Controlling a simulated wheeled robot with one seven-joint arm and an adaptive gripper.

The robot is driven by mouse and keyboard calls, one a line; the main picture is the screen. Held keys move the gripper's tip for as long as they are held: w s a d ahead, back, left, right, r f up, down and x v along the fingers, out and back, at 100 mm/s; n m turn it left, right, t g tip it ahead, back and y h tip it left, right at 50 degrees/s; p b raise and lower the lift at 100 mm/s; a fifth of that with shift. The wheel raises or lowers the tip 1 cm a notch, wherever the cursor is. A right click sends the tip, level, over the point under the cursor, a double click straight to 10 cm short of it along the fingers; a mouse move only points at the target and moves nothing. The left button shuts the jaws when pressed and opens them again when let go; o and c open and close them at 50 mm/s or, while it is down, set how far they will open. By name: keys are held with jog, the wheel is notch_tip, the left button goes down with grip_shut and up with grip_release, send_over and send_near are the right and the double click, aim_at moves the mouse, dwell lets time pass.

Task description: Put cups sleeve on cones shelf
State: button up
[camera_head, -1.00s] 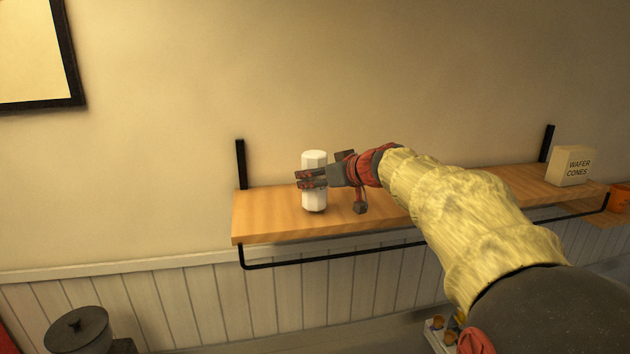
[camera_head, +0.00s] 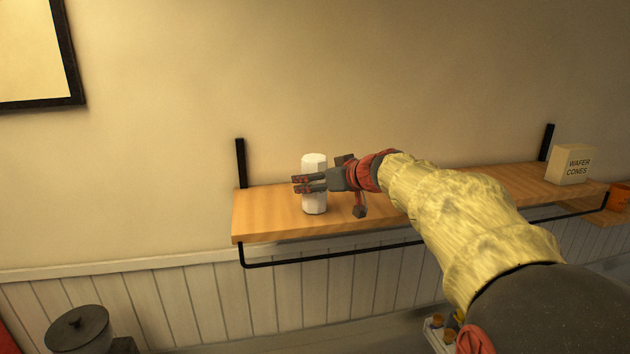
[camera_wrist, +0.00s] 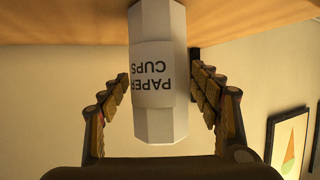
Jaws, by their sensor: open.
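The white paper cups sleeve (camera_head: 314,204) stands upright on the left part of the wooden shelf (camera_head: 262,212). My gripper (camera_head: 302,184) reaches in from the right with its fingers around the sleeve at mid-height. In the wrist view the sleeve (camera_wrist: 157,75), labelled "PAPER CUPS", appears upside down between the open fingers of my gripper (camera_wrist: 160,100). A gap shows on the right side; on the left the finger is close to the sleeve, and I cannot tell whether it touches.
A box labelled "WAFER CONES" (camera_head: 570,165) stands at the shelf's right end, with an orange item (camera_head: 620,197) beyond it. Black brackets (camera_head: 241,163) and a rail (camera_head: 330,254) edge the shelf. A grey lidded pot (camera_head: 78,328) is below left.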

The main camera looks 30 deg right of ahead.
jog(key=shift+r, duration=0.1)
jog(key=shift+s+r, duration=0.2)
jog(key=b+v, duration=0.1)
jog(key=v, duration=1)
jog(key=shift+s, duration=0.3)
jog(key=shift+r, duration=0.1)
